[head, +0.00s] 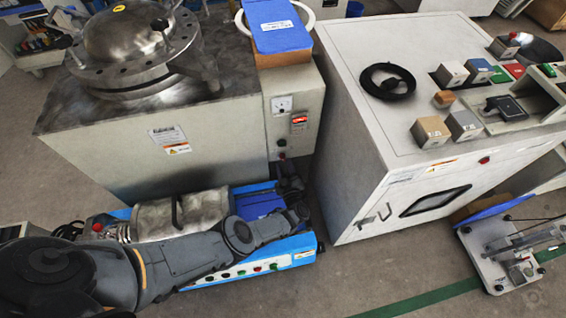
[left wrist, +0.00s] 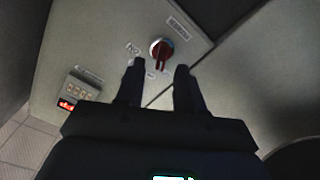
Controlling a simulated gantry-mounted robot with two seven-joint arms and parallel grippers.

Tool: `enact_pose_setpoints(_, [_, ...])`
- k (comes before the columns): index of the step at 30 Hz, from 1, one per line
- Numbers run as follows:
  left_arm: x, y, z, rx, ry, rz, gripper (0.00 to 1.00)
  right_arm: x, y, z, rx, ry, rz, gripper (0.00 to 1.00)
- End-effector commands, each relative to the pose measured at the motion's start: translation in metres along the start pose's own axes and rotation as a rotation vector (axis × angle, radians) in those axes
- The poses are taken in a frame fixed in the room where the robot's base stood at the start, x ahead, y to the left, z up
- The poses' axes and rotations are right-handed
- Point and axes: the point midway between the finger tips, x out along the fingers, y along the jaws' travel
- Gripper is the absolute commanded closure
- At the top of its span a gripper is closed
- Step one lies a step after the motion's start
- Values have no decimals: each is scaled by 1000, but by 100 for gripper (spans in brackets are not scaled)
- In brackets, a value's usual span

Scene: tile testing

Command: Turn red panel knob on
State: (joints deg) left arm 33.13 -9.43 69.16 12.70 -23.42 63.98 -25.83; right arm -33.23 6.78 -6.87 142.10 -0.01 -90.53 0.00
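The red knob (left wrist: 161,49) shows in the left wrist view on a light grey panel face (left wrist: 105,50), with a dark red grip bar across it and small printed labels around it. My left gripper (left wrist: 159,68) is open, its two dark fingers apart and pointing at the panel, one to each side of the knob's lower end. Nothing is between the fingertips, and I cannot tell whether they touch the knob. In the head view my left gripper (head: 290,188) is low in front of the grey control panel (head: 296,95), where the knob is too small to make out surely. My right gripper is out of view.
A red-lit display (left wrist: 67,104) is on the panel. In the head view, a metal vessel (head: 125,40) tops the left machine. A blue machine (head: 303,248) lies below my left arm. A white cabinet (head: 350,130) stands close on the right.

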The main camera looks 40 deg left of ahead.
Motion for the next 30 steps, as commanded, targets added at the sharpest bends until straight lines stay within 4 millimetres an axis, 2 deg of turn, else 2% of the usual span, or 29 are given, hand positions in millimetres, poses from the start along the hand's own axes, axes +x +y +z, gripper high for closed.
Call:
enact_pose_setpoints(3, [16,-2,2,-1,0,-1,63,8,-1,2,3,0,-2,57])
enact_pose_setpoints(7, [26,-1,1,1,0,-1,63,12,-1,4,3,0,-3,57])
enact_pose_setpoints(19, [31,0,0,1,-1,0,63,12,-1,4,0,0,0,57])
enact_pose_setpoints(27, [30,0,0,1,-1,0,100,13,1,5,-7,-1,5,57])
enact_pose_setpoints(30, [30,0,0,2,-1,0,100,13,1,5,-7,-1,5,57])
